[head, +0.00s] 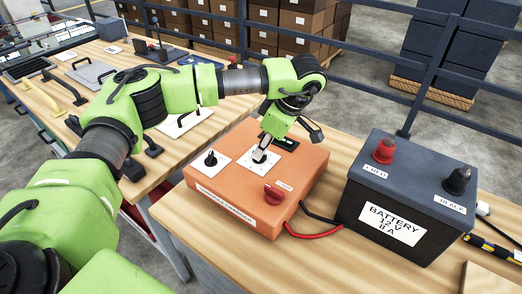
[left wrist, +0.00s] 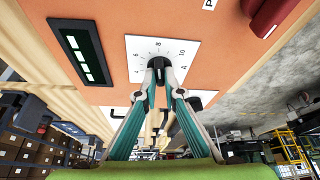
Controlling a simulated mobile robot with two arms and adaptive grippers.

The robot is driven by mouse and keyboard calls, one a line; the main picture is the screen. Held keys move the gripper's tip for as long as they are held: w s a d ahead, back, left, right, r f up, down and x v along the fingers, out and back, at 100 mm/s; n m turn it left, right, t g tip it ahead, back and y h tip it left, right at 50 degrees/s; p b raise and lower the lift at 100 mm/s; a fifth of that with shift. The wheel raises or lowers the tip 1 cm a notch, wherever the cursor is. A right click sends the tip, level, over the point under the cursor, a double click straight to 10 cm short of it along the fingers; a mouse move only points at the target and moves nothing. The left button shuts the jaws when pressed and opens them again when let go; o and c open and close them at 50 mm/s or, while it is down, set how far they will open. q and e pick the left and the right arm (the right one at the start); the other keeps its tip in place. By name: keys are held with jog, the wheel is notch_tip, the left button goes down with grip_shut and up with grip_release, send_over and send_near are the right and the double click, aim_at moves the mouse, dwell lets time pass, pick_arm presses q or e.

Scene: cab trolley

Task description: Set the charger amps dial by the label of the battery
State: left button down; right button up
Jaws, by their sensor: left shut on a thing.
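The orange charger (head: 230,190) lies on the wooden bench with two black dials on white plates. My left gripper (head: 262,152) is over the dial nearer the display. In the left wrist view the gripper (left wrist: 158,82) is shut on the black amps dial (left wrist: 156,64). Its white plate (left wrist: 187,50) shows 4, 6, 8, 10 and A. The dial's exact pointer direction is hard to make out. The other dial (head: 211,158) stands free. The dark battery (head: 400,190) has a label (head: 393,220) reading BATTERY 12 V 8 A. My right gripper is not in view.
A red knob (head: 273,195) sits on the charger's near right side. Red and black cables (head: 318,232) run between charger and battery. A dark railing (head: 385,75) stands behind the bench.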

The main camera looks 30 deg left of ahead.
pick_arm(q)
jog(key=shift+r, duration=0.1)
dwell(0.5)
jog(key=c, duration=2.2)
grip_release()
jog(key=shift+o, duration=0.2)
jog(key=v, duration=1.2)
